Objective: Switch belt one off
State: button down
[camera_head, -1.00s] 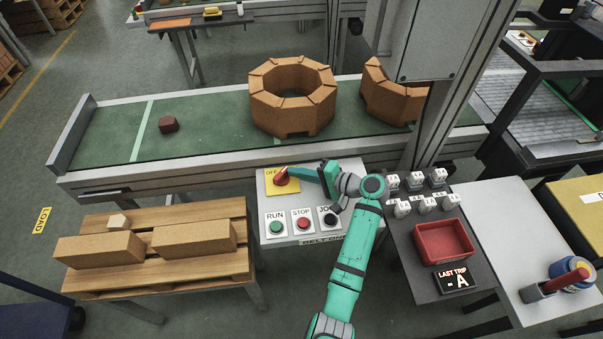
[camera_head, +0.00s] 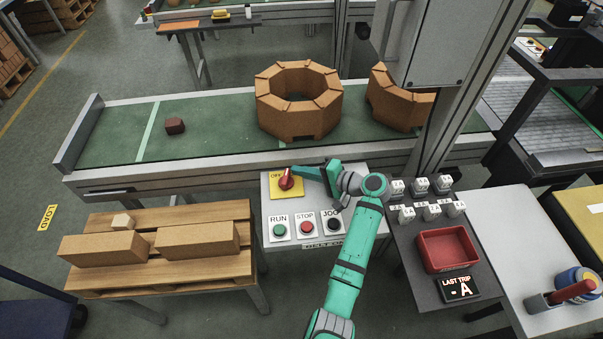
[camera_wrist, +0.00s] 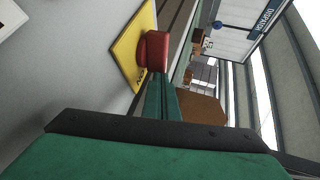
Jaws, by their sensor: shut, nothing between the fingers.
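A red rotary switch handle (camera_head: 286,179) sits on a yellow plate (camera_head: 291,191) lettered "OFF" on the grey control box (camera_head: 330,179). My gripper (camera_head: 296,170) is shut and empty, reaching in from the right with its fingertips at the handle. In the wrist view the shut green fingers (camera_wrist: 160,92) end against the red handle (camera_wrist: 153,52), which stands out from the yellow plate (camera_wrist: 130,45). Whether they press on it I cannot tell. The belt (camera_head: 215,125) lies behind the box, carrying brick rings (camera_head: 298,122) and a small dark brick (camera_head: 175,126).
Below the switch are the green RUN button (camera_head: 279,230), red STOP button (camera_head: 307,227) and black JOG button (camera_head: 333,223). A pallet table (camera_head: 160,280) with bricks stands left. A red tray (camera_head: 447,250) and a "LAST TRIP - A" display (camera_head: 460,288) are at right.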

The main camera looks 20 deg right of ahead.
jog(key=shift+w, duration=0.15)
jog(key=shift+w+a, duration=0.15)
jog(key=shift+a, duration=0.15)
jog(key=shift+d, duration=0.4)
jog(key=shift+s, duration=0.2)
jog(key=shift+s, duration=0.1)
jog(key=v, duration=1)
jog(key=shift+s+d+r, duration=0.1)
jog(key=shift+d+r, duration=0.05)
jog(key=shift+s+d, duration=0.1)
jog(key=shift+d, duration=0.05)
